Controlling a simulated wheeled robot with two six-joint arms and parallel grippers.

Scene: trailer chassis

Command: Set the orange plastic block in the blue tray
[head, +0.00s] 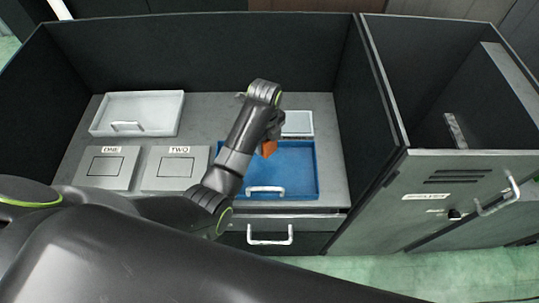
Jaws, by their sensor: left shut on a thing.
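The orange plastic block (268,148) shows as a small patch beside my left wrist, over the back part of the blue tray (300,183). The blue tray lies on the grey work surface, with a white handle at its front. My left gripper (270,138) is shut on the orange block; its fingers are mostly hidden by the wrist. I cannot tell whether the block touches the tray. My left arm covers the tray's left part. My right gripper is not in view.
A white tray (152,112) is at the back left. Panels marked ONE (107,167) and TWO (175,168) lie in front of it. A pale square plate (298,123) is behind the blue tray. Dark walls enclose the surface; a grey cabinet (455,195) stands right.

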